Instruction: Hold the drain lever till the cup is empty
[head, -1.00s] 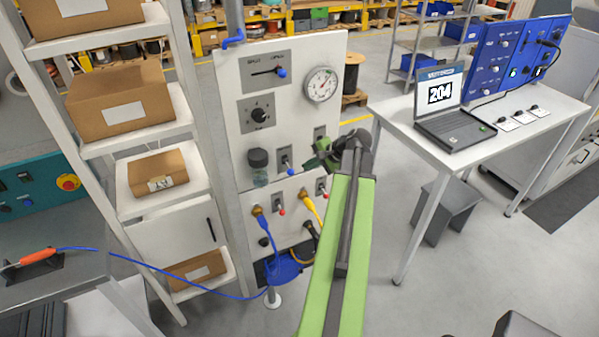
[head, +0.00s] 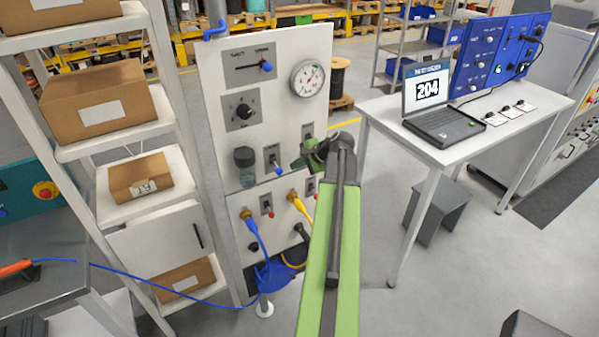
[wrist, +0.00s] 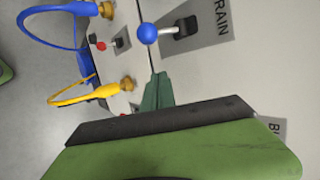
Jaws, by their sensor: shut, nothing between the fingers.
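The drain lever (head: 279,170) has a blue ball tip and sits on a grey plate on the white panel. In the wrist view the lever (wrist: 148,33) stands beside its label, partly readable as "RAIN", with the ball towards the left. The cup (head: 246,178) is a clear vessel under a dark cap, left of the lever; its level is too small to tell. My gripper (head: 300,163) is just right of the lever in the head view. Its green fingertips (wrist: 157,92) are shut and empty, apart from the ball in the wrist view.
The panel (head: 222,80) also carries a gauge (head: 307,78), a dial, a slider and small red-tipped switches. Blue (head: 256,236) and yellow (head: 300,207) cables plug in below. Shelves with boxes stand left; a white table (head: 387,118) with a laptop stands right.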

